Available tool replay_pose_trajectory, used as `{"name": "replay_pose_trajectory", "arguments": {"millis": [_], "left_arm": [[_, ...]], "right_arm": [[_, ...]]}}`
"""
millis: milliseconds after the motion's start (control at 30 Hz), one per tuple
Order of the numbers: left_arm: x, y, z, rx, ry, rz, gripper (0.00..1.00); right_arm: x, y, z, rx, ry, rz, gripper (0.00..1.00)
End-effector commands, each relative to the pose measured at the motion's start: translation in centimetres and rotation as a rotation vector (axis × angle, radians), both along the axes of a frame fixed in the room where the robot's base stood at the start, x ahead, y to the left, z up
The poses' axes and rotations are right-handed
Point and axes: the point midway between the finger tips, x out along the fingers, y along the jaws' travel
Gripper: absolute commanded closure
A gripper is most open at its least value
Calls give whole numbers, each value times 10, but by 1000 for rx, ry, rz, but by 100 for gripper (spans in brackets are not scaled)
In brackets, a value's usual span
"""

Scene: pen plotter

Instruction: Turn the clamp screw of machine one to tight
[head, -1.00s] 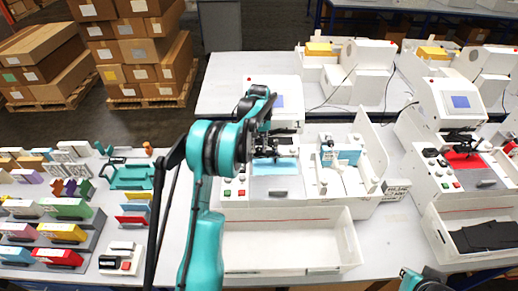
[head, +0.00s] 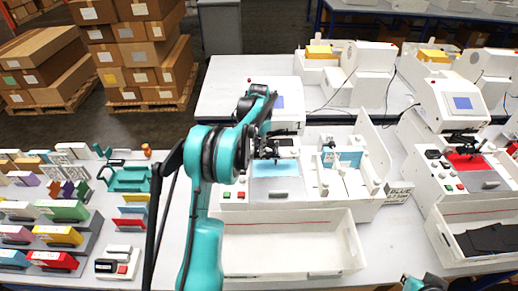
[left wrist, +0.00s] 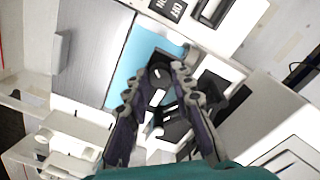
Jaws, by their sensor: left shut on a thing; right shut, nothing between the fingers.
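Machine one (head: 330,214), white with a small "1" on its head, stands in the middle of the head view. A light blue sheet lies on its bed; it also shows in the left wrist view (left wrist: 125,70). My left gripper (left wrist: 160,90) is over the bed, fingers shut around a small dark round knob (left wrist: 160,74), which appears to be the clamp screw. The fingers hide part of it, and its turn position cannot be read. In the head view my arm and gripper (head: 266,148) cover this spot. A bit of my right arm shows at the bottom right; its fingers are out of sight.
A similar machine with a red sheet (head: 466,160) stands to the right. An open white tray (head: 290,245) is in front of machine one. Coloured blocks (head: 62,235) and a green tray (head: 128,178) lie on the left table. Red and green buttons sit beside the bed.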

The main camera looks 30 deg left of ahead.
Motion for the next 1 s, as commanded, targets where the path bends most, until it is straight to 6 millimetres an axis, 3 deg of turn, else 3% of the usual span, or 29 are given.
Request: {"name": "replay_pose_trajectory", "arguments": {"millis": [400, 933, 967, 1000], "left_arm": [[0, 0, 0, 1, -1, -181, 100], [1, 0, 0, 1, -1, -205, 100], [1, 0, 0, 1, -1, -205, 74], [0, 0, 0, 1, -1, -205, 64]], "right_arm": [[0, 0, -3, 0, 0, 0, 100], [0, 0, -3, 0, 0, 0, 100], [0, 0, -3, 0, 0, 0, 100], [0, 0, -3, 0, 0, 0, 100]]}}
